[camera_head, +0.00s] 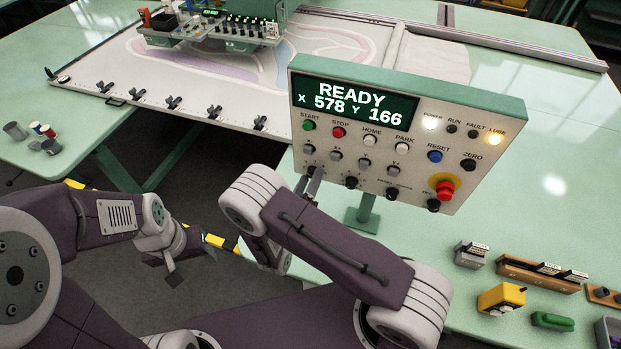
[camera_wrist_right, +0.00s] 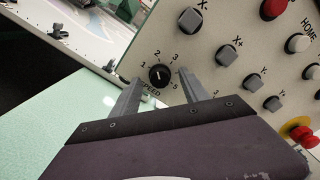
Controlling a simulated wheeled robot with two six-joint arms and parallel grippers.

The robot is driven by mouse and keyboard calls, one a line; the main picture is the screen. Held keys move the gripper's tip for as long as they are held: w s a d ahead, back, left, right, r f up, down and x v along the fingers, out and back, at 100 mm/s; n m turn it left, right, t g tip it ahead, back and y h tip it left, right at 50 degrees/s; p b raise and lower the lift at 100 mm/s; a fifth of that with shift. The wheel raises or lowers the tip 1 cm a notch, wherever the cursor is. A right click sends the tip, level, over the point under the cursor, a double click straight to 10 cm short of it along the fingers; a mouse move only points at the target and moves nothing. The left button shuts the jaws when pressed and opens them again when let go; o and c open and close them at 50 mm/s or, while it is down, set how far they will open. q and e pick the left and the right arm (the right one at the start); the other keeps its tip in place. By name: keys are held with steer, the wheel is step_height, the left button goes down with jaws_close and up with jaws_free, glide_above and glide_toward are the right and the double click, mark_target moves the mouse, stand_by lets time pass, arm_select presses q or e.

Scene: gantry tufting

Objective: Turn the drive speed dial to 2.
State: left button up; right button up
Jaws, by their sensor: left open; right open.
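The drive speed dial (camera_wrist_right: 159,76) is a round black knob on the panel, marked SPEED, with a ring of numbers around it. A pale mark shows on the knob, but I cannot tell which number it points to. My right gripper (camera_wrist_right: 163,93) is open, its two fingers either side of the dial in the right wrist view. I cannot tell whether they touch it. In the head view my right gripper (camera_head: 312,184) is at the panel's lower left and hides the dial. My left gripper (camera_head: 190,266) is open and empty, low and away from the panel.
The control panel (camera_head: 480,190) reads READY, X 578 Y 166. Grey jog buttons (camera_wrist_right: 227,54) sit close to the dial. A red emergency stop (camera_head: 445,189) is at lower right. A yellow box (camera_head: 501,298) and other small items lie on the green table (camera_head: 555,220).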

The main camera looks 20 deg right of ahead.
steer(key=b+v, duration=0.1)
steer(key=v, duration=0.7)
steer(key=shift+s+b, duration=0.15)
steer(key=shift+b, duration=0.25)
steer(key=shift+a, duration=0.1)
